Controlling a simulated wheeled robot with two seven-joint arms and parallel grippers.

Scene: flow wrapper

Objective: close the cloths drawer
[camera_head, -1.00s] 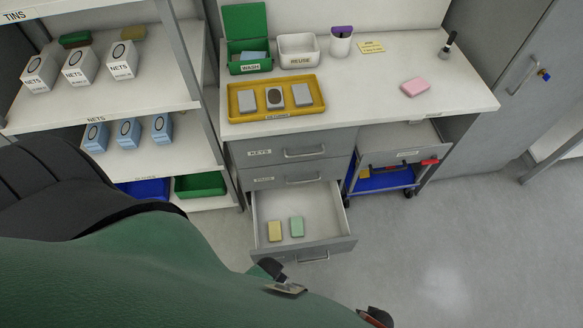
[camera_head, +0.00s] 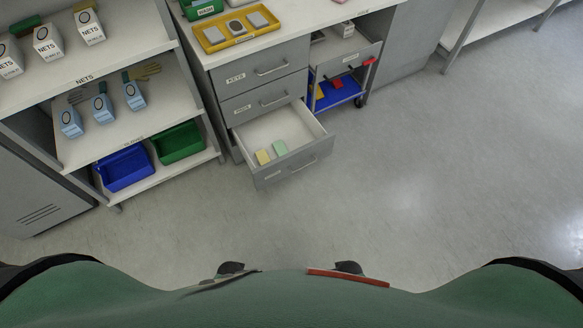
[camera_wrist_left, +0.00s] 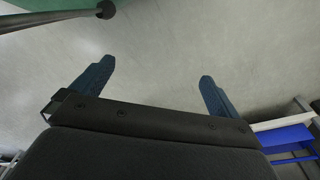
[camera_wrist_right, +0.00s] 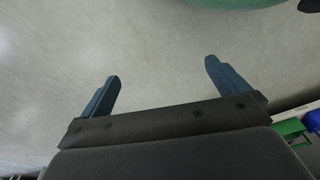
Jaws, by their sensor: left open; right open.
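The open bottom drawer (camera_head: 293,174) of the grey cabinet is pulled well out in the head view. Its front label is too small to read. My left gripper (camera_wrist_left: 155,82) is open and empty above the bare floor in the left wrist view. My right gripper (camera_wrist_right: 165,78) is open and empty above the floor in its own wrist view. Neither gripper touches the drawer, and neither set of fingers shows in the head view.
Two shut drawers, the upper one marked KEYS (camera_head: 250,77), sit above the open one. A shelf with NETS boxes (camera_head: 48,42), a blue bin (camera_head: 124,168) and a green bin (camera_head: 180,142) stands left. The floor in front is clear.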

